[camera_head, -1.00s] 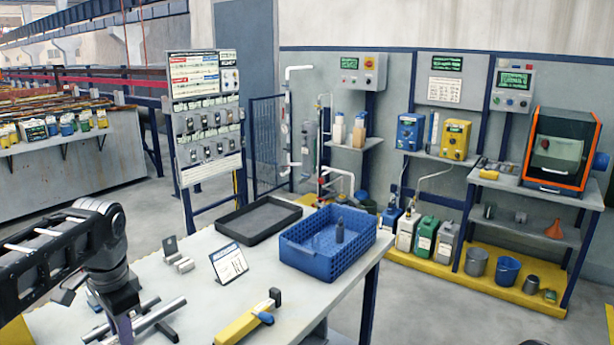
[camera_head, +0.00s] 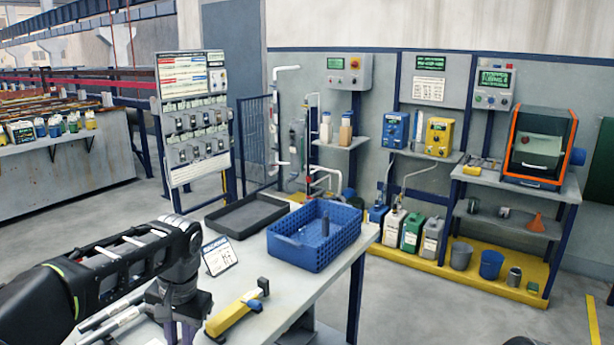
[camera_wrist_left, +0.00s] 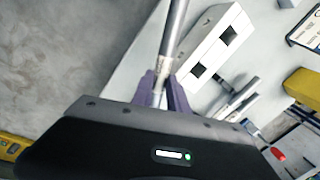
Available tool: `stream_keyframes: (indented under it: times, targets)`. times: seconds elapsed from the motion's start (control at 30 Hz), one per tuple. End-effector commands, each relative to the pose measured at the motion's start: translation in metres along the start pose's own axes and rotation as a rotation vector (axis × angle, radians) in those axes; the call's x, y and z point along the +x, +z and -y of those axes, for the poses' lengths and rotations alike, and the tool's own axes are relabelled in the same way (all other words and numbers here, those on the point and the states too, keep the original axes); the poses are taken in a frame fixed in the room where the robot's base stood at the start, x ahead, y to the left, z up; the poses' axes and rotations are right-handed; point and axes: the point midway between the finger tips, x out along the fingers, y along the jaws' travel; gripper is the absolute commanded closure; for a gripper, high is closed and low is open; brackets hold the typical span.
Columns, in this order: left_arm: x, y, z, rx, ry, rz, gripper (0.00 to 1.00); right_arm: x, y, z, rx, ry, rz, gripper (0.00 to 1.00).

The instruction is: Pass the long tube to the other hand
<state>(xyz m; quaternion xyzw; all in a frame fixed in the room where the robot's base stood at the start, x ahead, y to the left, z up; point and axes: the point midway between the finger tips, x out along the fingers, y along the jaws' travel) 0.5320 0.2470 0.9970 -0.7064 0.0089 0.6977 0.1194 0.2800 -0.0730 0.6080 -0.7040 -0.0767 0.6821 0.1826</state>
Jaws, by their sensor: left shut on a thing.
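My left gripper (camera_head: 182,335) points down at the front of the table in the head view; its fingertips are cut off by the lower picture edge. In the left wrist view its purple fingers (camera_wrist_left: 163,92) are shut on a long grey metal tube (camera_wrist_left: 176,32). The tube runs up past the fingers and out of the picture's top. Grey tubes (camera_head: 118,322) also show beside my left arm in the head view; I cannot tell which is the held one. Shorter tube pieces (camera_wrist_left: 238,102) lie right of the fingers in the wrist view. My right gripper is not in view.
On the table (camera_head: 282,292) stand a blue crate (camera_head: 300,252) with a dark bottle, a black tray (camera_head: 236,228) and a tilted sign card (camera_head: 219,257). A yellow tool (camera_head: 232,314) lies right of my gripper. A white block (camera_wrist_left: 212,45) is close to the held tube.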

Motion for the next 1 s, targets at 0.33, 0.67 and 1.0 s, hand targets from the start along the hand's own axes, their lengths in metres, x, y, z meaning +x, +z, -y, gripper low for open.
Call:
stream_keyframes:
  times: [0.33, 0.67, 1.0]
  targets:
    - [0.010, -0.025, -0.049, -0.181, -0.002, 0.027, 1.00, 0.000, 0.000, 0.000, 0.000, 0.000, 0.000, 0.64]
    - [0.010, -0.024, -0.047, -0.181, -0.001, 0.027, 1.00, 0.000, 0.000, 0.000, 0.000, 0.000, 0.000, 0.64]
    - [0.011, -0.024, -0.050, -0.169, 0.000, 0.025, 1.00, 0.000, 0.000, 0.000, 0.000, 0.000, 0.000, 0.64]
